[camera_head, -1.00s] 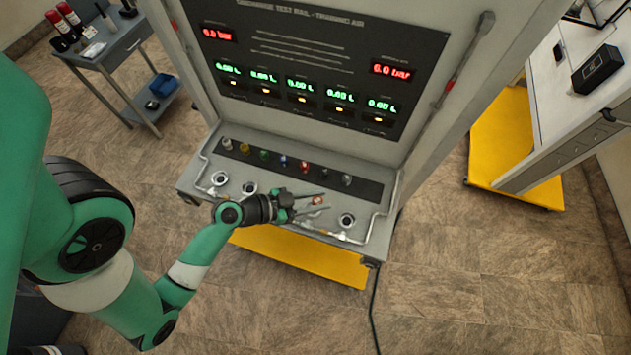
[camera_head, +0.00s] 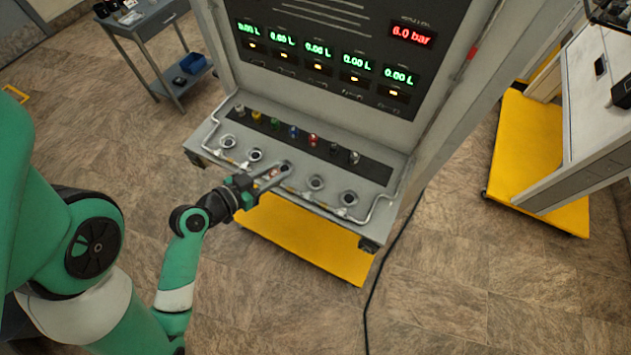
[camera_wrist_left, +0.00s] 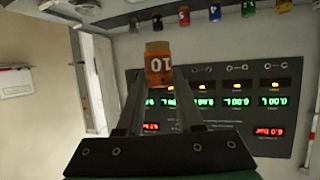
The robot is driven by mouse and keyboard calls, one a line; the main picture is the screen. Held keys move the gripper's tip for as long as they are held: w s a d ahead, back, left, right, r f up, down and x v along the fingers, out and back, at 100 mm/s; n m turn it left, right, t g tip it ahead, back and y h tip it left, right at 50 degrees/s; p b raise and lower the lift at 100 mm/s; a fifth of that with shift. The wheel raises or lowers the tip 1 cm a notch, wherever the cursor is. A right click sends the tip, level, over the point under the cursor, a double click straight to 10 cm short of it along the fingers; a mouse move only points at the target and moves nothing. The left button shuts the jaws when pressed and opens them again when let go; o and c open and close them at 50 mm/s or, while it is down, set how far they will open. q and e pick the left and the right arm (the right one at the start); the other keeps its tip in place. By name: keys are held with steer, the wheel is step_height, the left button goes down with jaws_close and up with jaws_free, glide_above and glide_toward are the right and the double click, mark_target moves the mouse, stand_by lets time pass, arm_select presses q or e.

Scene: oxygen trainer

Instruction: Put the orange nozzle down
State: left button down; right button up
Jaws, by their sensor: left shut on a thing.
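The orange nozzle (camera_wrist_left: 159,65), marked "10", is held between the two fingers of my left gripper (camera_wrist_left: 160,78) in the left wrist view. In the head view my left gripper (camera_head: 278,173) reaches from the left over the front edge of the grey shelf (camera_head: 205,150). Its fingertips are near the middle round socket (camera_head: 286,166), and the nozzle shows only as a small orange spot between them. I cannot tell the exact gap between nozzle and shelf. My right gripper is not in view.
Several coloured nozzles, including a red one (camera_head: 312,140) and a blue one (camera_head: 293,131), stand in a row on the dark strip (camera_head: 373,167) behind the sockets. Two sockets (camera_head: 316,182) (camera_head: 348,198) to the right are uncovered. Pipes run along both shelf ends.

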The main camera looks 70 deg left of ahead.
arm_select(q)
steer(key=w+f+b, duration=0.1)
steer(key=w+f, duration=0.1)
steer(key=w, duration=0.1)
steer(key=w+a+f, duration=0.1)
steer(key=w+f, duration=0.2)
steer(key=w, duration=0.1)
steer(key=w+f+b, duration=0.1)
steer(key=w+f, duration=0.2)
steer(key=shift+w+a+f+b, duration=0.1)
steer(key=shift+w+a+b, duration=0.15)
steer(key=shift+b, duration=0.1)
steer(key=shift+w+a+f, duration=0.1)
steer(key=shift+w, duration=0.1)
steer(key=f+b, duration=0.2)
steer(key=b, duration=0.1)
steer(key=f+b, duration=0.2)
steer(key=shift+w, duration=0.35)
steer(key=shift+r, duration=0.15)
steer(key=c, duration=1)
jaws_free()
steer(key=shift+f, duration=0.2)
steer(key=o, duration=0.5)
steer(key=shift+c, duration=0.2)
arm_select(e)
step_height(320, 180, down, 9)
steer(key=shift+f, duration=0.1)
